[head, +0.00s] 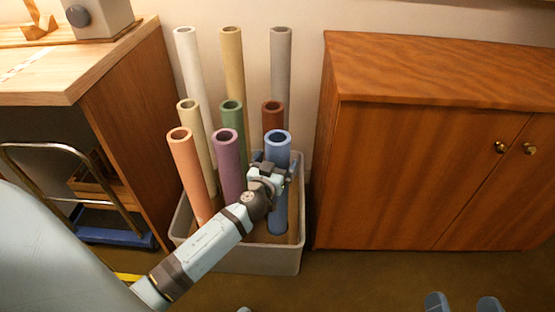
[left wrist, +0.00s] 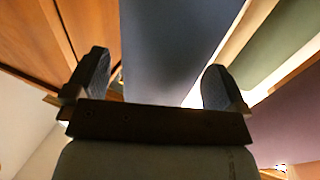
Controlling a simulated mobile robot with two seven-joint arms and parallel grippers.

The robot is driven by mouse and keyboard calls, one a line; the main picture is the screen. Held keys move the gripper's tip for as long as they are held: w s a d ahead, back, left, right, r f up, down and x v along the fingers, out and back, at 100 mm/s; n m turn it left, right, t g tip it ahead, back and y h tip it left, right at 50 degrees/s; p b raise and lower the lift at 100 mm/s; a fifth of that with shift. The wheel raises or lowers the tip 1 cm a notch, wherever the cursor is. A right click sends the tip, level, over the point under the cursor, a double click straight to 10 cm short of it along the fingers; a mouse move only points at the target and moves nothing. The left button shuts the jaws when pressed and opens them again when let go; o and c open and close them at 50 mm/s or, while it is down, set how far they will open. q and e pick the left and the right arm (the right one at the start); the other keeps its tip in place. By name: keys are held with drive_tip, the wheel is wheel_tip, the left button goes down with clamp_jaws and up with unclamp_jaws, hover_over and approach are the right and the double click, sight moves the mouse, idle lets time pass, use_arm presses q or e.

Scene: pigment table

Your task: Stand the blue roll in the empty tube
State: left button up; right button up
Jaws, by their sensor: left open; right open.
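The blue roll (head: 278,149) stands upright in the front right of the grey crate (head: 252,262), its hollow top end facing up. My left gripper (head: 270,166) is at the roll's upper part, just below its top end. In the left wrist view the blue roll (left wrist: 175,50) passes between the two open fingers (left wrist: 155,88), with gaps visible at the sides. My right gripper (head: 462,304) is open and empty at the bottom right, only its fingertips showing. An empty tube is not clearly visible; a brown upright surface (head: 293,210) shows inside the crate beside the roll.
Orange (head: 190,175), purple (head: 227,167), green (head: 232,125) and several other rolls stand close by in the crate. A wooden cabinet (head: 410,160) is right of the crate, a wooden desk (head: 130,130) left. The floor in front of the cabinet is clear.

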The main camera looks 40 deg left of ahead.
use_arm(q)
drive_tip(key=v, duration=1.2)
drive_tip(key=shift+s+b, duration=0.3)
drive_tip(key=shift+b, duration=0.05)
